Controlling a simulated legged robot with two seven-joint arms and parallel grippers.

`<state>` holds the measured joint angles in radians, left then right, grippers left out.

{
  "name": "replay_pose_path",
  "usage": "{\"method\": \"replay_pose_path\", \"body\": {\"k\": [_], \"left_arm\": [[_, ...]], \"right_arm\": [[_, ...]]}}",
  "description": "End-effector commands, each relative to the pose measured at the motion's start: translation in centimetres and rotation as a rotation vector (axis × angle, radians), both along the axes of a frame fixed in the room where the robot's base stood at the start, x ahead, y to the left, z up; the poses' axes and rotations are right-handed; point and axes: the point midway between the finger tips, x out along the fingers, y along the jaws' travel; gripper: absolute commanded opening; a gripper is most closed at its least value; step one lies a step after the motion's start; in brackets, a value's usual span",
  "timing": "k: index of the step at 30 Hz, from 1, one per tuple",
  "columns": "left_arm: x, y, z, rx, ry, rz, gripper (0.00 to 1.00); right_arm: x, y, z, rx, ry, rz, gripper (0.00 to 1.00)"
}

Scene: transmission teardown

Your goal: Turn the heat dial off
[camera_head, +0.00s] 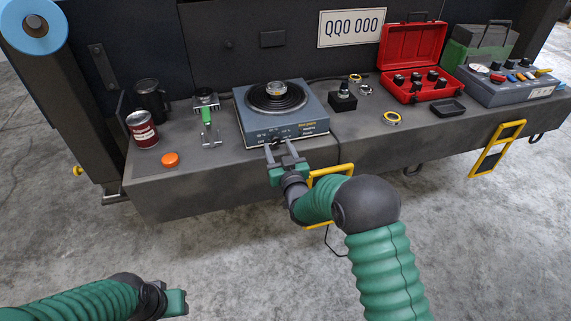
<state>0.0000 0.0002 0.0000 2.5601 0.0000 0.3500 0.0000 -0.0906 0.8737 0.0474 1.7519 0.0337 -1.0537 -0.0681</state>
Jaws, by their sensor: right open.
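The hot plate (248,130) is a blue-grey box with a black coil on top and a small metal part resting on the coil. The heat dial (275,139) is a small dark knob on its front face, partly hidden by my gripper. My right gripper (279,149) is open, with its two grey fingers pointing at the front face around the dial. I cannot tell whether the fingers touch it. My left gripper (176,302) is at the bottom left, away from the bench, and its fingers are not clearly seen.
A red can (142,129), a dark mug (150,100), an orange disc (170,160) and a green-handled tool (207,120) stand left of the hot plate. A red toolbox (413,62) and a grey control box (507,86) stand right. Yellow handles (497,148) stick out from the bench front.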

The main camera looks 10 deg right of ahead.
Motion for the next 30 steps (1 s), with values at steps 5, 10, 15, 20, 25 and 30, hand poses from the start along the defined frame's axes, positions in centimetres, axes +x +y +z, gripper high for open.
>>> {"method": "replay_pose_path", "body": {"k": [5,10,15,20,25,30], "left_arm": [[0.0,0.0,2.0,0.0,0.0,0.0,0.36],[0.0,0.0,3.2,0.0,0.0,0.0,0.36],[0.0,0.0,3.8,0.0,0.0,0.0,0.36],[0.0,0.0,3.9,0.0,0.0,0.0,0.36],[0.0,0.0,3.9,0.0,0.0,0.0,0.36],[0.0,0.0,3.9,0.0,0.0,0.0,0.36]], "right_arm": [[-4.9,-0.4,0.5,-0.001,0.006,0.001,0.51],[-9.9,-0.9,0.4,-0.001,0.007,0.001,0.51],[-13.5,-1.2,0.1,-0.001,0.006,0.001,0.51],[-14.9,-1.3,0.0,0.0,0.004,0.001,0.51],[-15.0,-1.3,0.0,0.0,0.003,0.001,0.51],[-15.0,-1.3,0.0,0.0,0.003,0.001,0.51]]}}
